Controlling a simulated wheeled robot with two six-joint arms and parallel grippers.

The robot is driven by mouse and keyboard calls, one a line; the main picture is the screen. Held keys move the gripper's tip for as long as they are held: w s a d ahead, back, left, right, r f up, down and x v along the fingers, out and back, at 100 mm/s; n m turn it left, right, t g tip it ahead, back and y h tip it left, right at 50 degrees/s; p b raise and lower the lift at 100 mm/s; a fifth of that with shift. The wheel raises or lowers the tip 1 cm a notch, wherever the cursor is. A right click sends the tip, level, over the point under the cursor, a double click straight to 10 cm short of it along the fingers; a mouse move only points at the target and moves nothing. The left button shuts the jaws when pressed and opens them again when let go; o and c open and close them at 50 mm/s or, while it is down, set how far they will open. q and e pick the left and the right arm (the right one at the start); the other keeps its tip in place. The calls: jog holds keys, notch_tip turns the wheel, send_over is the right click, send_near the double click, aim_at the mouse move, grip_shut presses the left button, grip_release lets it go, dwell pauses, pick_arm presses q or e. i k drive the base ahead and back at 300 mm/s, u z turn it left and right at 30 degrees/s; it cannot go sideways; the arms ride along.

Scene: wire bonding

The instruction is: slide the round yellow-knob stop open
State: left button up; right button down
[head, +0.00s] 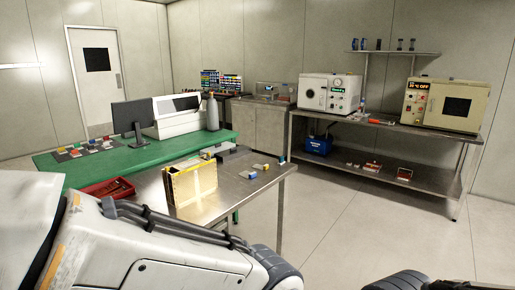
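My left arm crosses the bottom left in front of the table, and a dark part of my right arm shows at the bottom edge. Neither gripper's fingers are in view.
The steel table (225,208) has bare room right of the case. A red tray (106,189) lies left of it. Behind are a green bench (140,157) and a monitor (133,118). A steel shelf bench (400,130) with two ovens stands right. Floor between is clear.

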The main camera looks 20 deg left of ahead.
aim_at(195, 177)
jog(key=z, duration=0.1)
jog(key=i, duration=0.7)
jog(key=u, duration=0.6)
jog(key=i, duration=0.65)
jog(key=u, duration=0.5)
